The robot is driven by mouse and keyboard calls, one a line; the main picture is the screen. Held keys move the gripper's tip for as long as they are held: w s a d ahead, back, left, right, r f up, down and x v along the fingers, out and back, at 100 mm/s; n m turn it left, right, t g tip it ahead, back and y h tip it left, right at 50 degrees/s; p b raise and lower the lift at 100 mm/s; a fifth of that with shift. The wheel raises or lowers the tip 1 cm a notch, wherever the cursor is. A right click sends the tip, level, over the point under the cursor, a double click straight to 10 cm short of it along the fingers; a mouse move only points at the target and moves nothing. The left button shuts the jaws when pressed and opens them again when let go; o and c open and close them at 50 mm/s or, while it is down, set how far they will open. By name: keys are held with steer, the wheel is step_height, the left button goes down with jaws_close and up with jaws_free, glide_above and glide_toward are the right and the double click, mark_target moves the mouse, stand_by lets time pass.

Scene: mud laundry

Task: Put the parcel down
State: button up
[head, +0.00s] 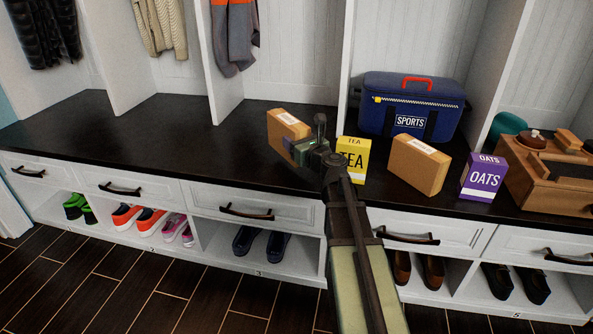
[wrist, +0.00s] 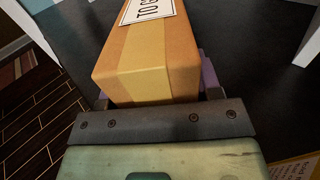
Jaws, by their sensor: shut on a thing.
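My gripper (head: 297,146) is shut on a brown cardboard parcel (head: 285,124) with a white label. The parcel is over the dark bench top (head: 150,135), left of the yellow tea box; whether its underside touches the bench I cannot tell. In the wrist view the parcel (wrist: 150,62) sits between the fingers, with its tape strip and part of its printed label showing. A second brown parcel (head: 417,166) stands on the bench between the tea box and the oats box.
The yellow tea box (head: 352,160) is just right of my gripper. A purple oats box (head: 484,178), a blue sports bag (head: 410,105) and a wooden box (head: 550,180) stand farther right. The bench left of the held parcel is clear. White dividers (head: 222,65) split the back.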

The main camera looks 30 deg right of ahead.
step_height(320, 180, down, 4)
steer(key=b, duration=0.4)
steer(key=shift+f, duration=0.25)
steer(key=shift+r, duration=0.25)
steer(key=shift+f, duration=0.15)
steer(key=o, duration=1.2)
steer(key=shift+c, duration=0.2)
steer(key=shift+r, duration=0.2)
steer(key=s, duration=0.8)
steer(key=s+d, duration=0.1)
steer(key=s, duration=0.3)
steer(key=s+a+f+n+g+y, duration=0.1)
steer(key=a+f+n+g+y, duration=0.2)
steer(key=a+n, duration=0.4)
steer(key=a+f+n+g, duration=0.4)
steer(key=a+n, duration=0.2)
steer(key=s+a+f+n+g+y, duration=0.1)
steer(key=a+f+n+g+y, duration=0.2)
steer(key=a+n, duration=0.4)
steer(key=s+a+f+n+g+h, duration=0.3)
steer(key=s+f+n+g+h, duration=0.4)
steer(key=n, duration=0.8)
steer(key=s+g, duration=0.1)
steer(key=s, duration=0.2)
steer(key=shift+a+f+h, duration=0.15)
steer(key=shift+h, duration=0.15)
